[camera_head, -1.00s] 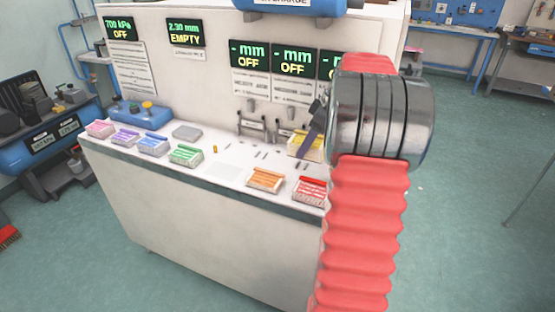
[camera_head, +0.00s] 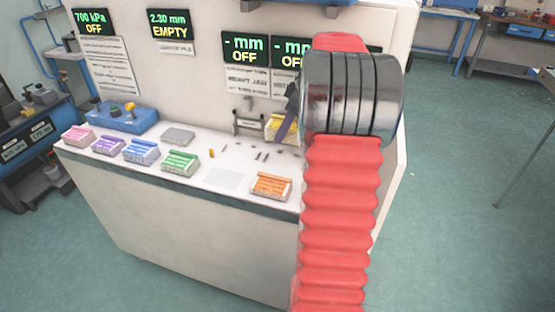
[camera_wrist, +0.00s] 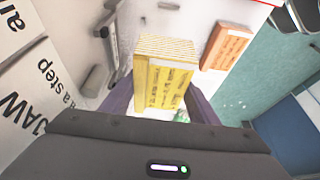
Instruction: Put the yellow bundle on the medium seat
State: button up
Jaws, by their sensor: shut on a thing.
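The yellow bundle (camera_head: 279,128) is a block of yellow strips held above the back of the white counter, close to the wall. My gripper (camera_head: 288,118) is shut on it. In the wrist view the yellow bundle (camera_wrist: 168,80) sits between my two purple fingers, with dark print on its face. My red arm sleeve and steel rings hide part of the counter's right side. A metal bracket (camera_head: 247,122) on the wall stands just left of the bundle, under a "- mm OFF" display (camera_head: 245,48). I cannot tell which place is the medium seat.
Pink (camera_head: 78,135), purple (camera_head: 108,144), blue (camera_head: 141,151), green (camera_head: 180,162) and orange (camera_head: 271,186) bundles line the counter's front. A blue box (camera_head: 124,118) and a grey block (camera_head: 178,136) stand behind. Small dark pieces lie mid-counter; a pale square (camera_head: 226,179) is bare.

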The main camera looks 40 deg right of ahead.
dwell(0.3)
jog(key=shift+f, duration=3.1)
jog(key=shift+f, duration=1.85)
jog(key=o, duration=1.2)
jog(key=shift+f, duration=0.1)
jog(key=shift+o, duration=0.2)
